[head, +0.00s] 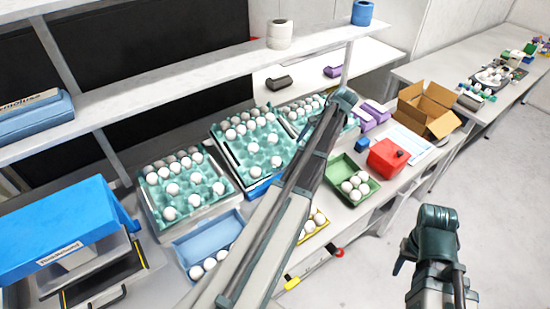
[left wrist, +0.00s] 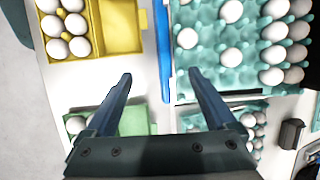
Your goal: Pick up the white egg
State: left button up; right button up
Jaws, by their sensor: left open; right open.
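Many white eggs are in view, so I cannot tell which one the task means. In the head view some sit in a left teal tray (head: 182,188), a middle teal tray (head: 262,158) and a green box (head: 340,170). My left arm crosses the middle of this view and hides part of the trays. In the left wrist view my left gripper (left wrist: 160,80) is open and empty. Its fingers point between a yellow carton (left wrist: 122,30) of eggs and a teal tray (left wrist: 210,55) with white eggs (left wrist: 231,57). My right gripper (head: 404,252) is open over the floor.
A blue bin (head: 200,240) holds several eggs at the front. A red box (head: 387,158) and an open cardboard box (head: 428,108) stand to the right. A shelf (head: 200,70) runs above the trays. The floor (head: 490,180) at right is clear.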

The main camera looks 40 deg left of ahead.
pick_arm(q)
send_near(278, 158)
jog(key=shift+g, duration=0.4)
jog(key=b+x, duration=0.4)
jog(key=b, duration=0.3)
jog(key=shift+w+d+f, duration=0.15)
jog(key=shift+f, duration=0.1)
jog(key=shift+a+f, duration=0.2)
jog(key=b+x, duration=0.5)
jog(key=shift+a+f, duration=0.1)
jog(key=shift+f, duration=0.05)
jog(key=shift+c, duration=0.3)
jog(key=c, duration=0.7)
